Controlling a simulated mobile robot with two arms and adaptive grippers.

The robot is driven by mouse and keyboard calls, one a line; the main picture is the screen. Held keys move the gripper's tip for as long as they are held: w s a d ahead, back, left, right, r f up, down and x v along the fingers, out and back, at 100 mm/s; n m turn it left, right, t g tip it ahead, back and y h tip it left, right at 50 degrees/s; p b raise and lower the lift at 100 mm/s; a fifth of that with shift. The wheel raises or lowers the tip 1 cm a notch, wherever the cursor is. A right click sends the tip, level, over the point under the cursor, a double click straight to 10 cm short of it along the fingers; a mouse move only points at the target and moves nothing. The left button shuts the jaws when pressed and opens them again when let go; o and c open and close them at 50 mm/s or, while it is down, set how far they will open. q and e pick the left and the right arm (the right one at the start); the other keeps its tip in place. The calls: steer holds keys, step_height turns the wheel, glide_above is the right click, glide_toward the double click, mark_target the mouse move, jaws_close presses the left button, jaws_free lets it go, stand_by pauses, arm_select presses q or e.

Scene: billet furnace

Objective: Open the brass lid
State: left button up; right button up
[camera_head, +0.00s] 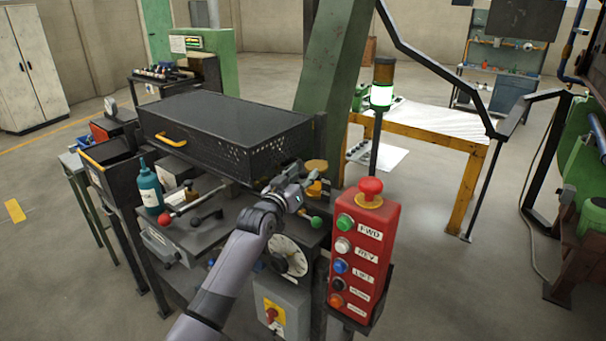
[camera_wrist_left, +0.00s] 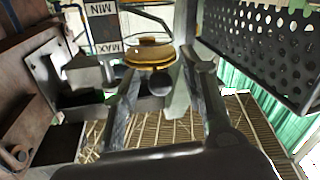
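The brass lid (camera_head: 316,165) is a round golden disc to the right of the black perforated box in the head view. In the left wrist view the brass lid (camera_wrist_left: 150,53) shows at upper middle, beyond the fingertips. I cannot tell how far it is raised. My left gripper (camera_head: 298,192) is close to the lid, partly hidden by its own arm. In the wrist view my left gripper (camera_wrist_left: 162,75) has its fingers apart, with a dark round knob (camera_wrist_left: 160,83) between them. Contact with the knob cannot be made out. My right gripper is not in view.
The black perforated box (camera_head: 225,125) stands left of the gripper. A red button panel (camera_head: 362,250) with a red stop knob stands close to the right. A teal bottle (camera_head: 150,188) and levers are on the bench. A MIN/MAX plate (camera_wrist_left: 103,28) is beside the lid.

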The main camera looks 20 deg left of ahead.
arm_select(q)
steer(key=shift+w, duration=0.15)
steer(key=shift+c, duration=0.5)
jaws_close()
stand_by(0.4)
